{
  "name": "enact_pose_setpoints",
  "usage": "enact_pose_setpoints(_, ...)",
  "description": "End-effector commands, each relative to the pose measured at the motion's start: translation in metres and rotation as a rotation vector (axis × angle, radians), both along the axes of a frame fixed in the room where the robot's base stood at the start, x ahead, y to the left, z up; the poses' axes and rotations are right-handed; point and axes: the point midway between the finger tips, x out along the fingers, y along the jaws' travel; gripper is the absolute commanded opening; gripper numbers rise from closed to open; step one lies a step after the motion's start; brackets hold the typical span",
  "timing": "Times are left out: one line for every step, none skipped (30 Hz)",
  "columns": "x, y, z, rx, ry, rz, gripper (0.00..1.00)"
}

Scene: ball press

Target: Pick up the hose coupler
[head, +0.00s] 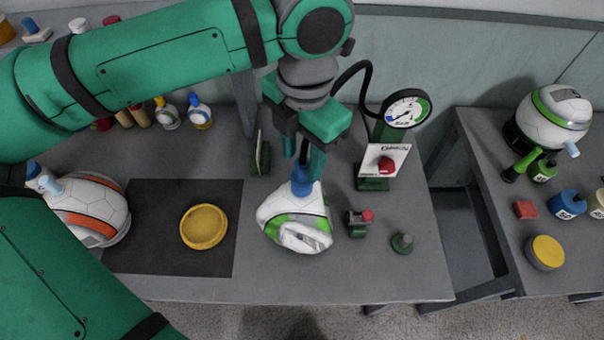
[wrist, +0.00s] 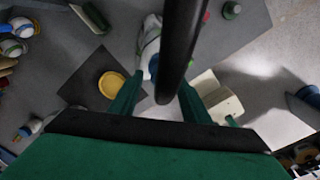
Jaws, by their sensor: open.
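The hose coupler seems to be the blue piece (head: 303,184) on top of a slumped white and green ball (head: 297,225). A black hose (head: 366,75) arches from the gauge stand and passes behind my wrist. My gripper (head: 309,165) points down, open, with its fingers just above and around the top of the blue piece. In the wrist view, the thick hose (wrist: 178,45) crosses in front of the open fingers (wrist: 158,92) and hides part of the gap. A bit of the blue piece (wrist: 153,66) shows behind it. Contact cannot be told.
A gauge (head: 407,108) and white panel with a red knob (head: 386,165) stand right of my gripper. A small green post (head: 262,155) stands left. A yellow dish (head: 204,226) lies on a dark mat (head: 150,255). An orange-striped ball (head: 95,210) sits far left.

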Motion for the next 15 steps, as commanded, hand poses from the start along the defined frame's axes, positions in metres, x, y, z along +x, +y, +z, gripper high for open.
enact_pose_setpoints(0.000, 0.000, -0.008, -0.001, 0.002, -0.003, 0.43)
enact_pose_setpoints(0.000, 0.000, -0.013, -0.001, 0.002, -0.004, 0.43)
enact_pose_setpoints(0.000, 0.001, -0.019, -0.001, 0.003, -0.005, 0.43)
enact_pose_setpoints(0.001, 0.001, -0.022, -0.001, 0.002, -0.006, 0.43)
enact_pose_setpoints(0.001, 0.001, -0.026, -0.001, 0.002, -0.006, 0.43)
enact_pose_setpoints(0.001, 0.001, -0.030, 0.000, 0.002, -0.006, 0.43)
enact_pose_setpoints(0.001, 0.001, -0.032, 0.001, 0.001, -0.006, 0.43)
enact_pose_setpoints(0.001, 0.001, -0.035, 0.001, 0.001, -0.006, 0.43)
enact_pose_setpoints(0.001, 0.001, -0.036, 0.000, 0.000, -0.006, 0.43)
enact_pose_setpoints(0.001, 0.001, -0.037, 0.000, 0.000, -0.006, 0.43)
enact_pose_setpoints(0.001, 0.001, -0.038, 0.000, 0.000, -0.006, 0.43)
enact_pose_setpoints(0.001, 0.001, -0.038, 0.000, 0.000, -0.005, 0.43)
enact_pose_setpoints(0.001, 0.001, -0.038, 0.000, 0.000, -0.005, 0.43)
enact_pose_setpoints(0.001, 0.001, -0.038, 0.000, 0.000, -0.005, 0.43)
enact_pose_setpoints(0.001, 0.002, -0.038, 0.000, 0.000, -0.004, 0.43)
